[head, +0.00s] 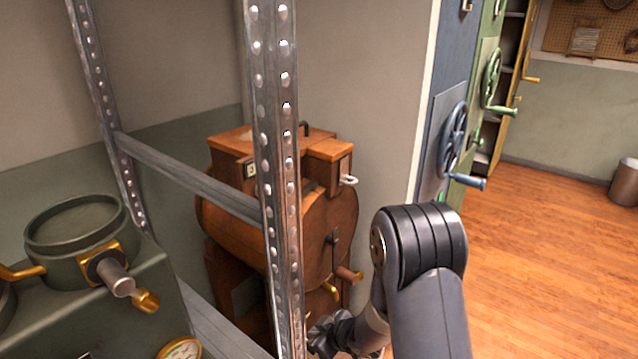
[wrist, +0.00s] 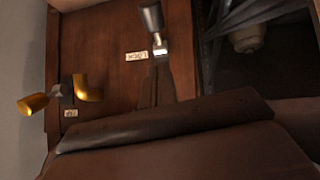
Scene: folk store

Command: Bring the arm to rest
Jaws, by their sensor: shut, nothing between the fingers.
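My arm shows at the bottom centre of the head view, with its black elbow (head: 420,245) bent high and the forearm running down to the left. My gripper (head: 324,336) is the dark end of the arm low in the head view, partly behind the metal post; it is shut and empty. It is in front of the lower part of the brown wooden machine (head: 325,225). In the wrist view the machine's brown face (wrist: 110,60) fills most of the picture, close up. No fingers stand out there.
A perforated metal shelf post (head: 278,170) stands left of my arm. A green device (head: 75,245) sits at the left. A blue cabinet with a handwheel (head: 453,140) is to the right. A lever (wrist: 152,20) and brass handle (wrist: 85,90) stick out of the machine. Wooden floor (head: 550,270) is open at right.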

